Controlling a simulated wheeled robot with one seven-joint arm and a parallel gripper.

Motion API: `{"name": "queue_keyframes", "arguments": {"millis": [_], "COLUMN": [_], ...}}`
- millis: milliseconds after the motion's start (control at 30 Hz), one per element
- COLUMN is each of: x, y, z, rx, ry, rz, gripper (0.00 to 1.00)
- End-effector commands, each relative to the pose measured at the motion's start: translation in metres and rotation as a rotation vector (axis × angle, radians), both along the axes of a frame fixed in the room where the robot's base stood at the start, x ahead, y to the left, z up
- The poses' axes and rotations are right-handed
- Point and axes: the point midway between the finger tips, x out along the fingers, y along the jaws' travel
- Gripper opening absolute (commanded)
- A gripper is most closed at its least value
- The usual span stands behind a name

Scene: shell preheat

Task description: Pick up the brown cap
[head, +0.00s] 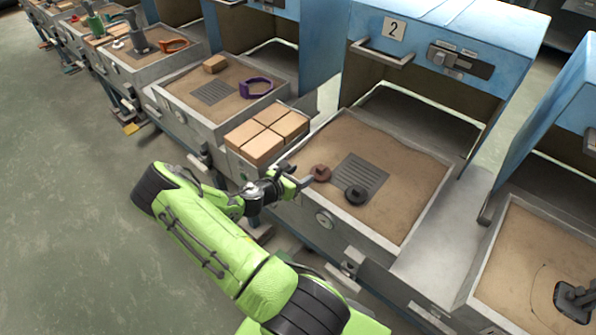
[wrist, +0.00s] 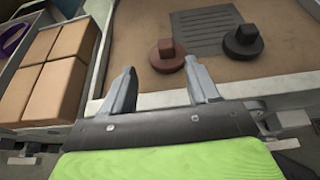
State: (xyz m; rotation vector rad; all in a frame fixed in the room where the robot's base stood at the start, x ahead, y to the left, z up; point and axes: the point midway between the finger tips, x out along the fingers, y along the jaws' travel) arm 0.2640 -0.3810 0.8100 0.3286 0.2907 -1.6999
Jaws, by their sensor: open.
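The brown cap (head: 320,173) is a flat reddish-brown disc with a small block on top. It lies on the sand bed of the station marked 2, near the front left. It also shows in the wrist view (wrist: 167,56), beyond and between my open fingertips, nearer the right one. My gripper (head: 296,178) is open and empty at the front left edge of that station; it also shows in the wrist view (wrist: 161,82). A similar black cap (head: 355,193) lies to the right of the brown one, and it shows in the wrist view (wrist: 243,42).
A grey grate (head: 361,174) lies in the sand behind the caps. Several tan bricks (head: 268,132) stand on the ledge left of the station. A raised metal rim (head: 343,222) runs along the station's front. Clear sand (head: 415,170) lies to the right.

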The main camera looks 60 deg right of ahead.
Motion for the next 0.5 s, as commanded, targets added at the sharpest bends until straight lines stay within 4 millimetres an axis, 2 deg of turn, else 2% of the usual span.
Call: {"name": "queue_keyframes", "arguments": {"millis": [100,300,500], "x": [-0.006,-0.013,-0.018], "y": [-0.028,-0.07,-0.093], "z": [-0.012,-0.031,-0.041], "rx": [0.0,0.002,0.002], "ry": [-0.002,-0.006,-0.005], "rz": [-0.007,-0.007,-0.007], "gripper": [0.6,0.6,0.6]}}
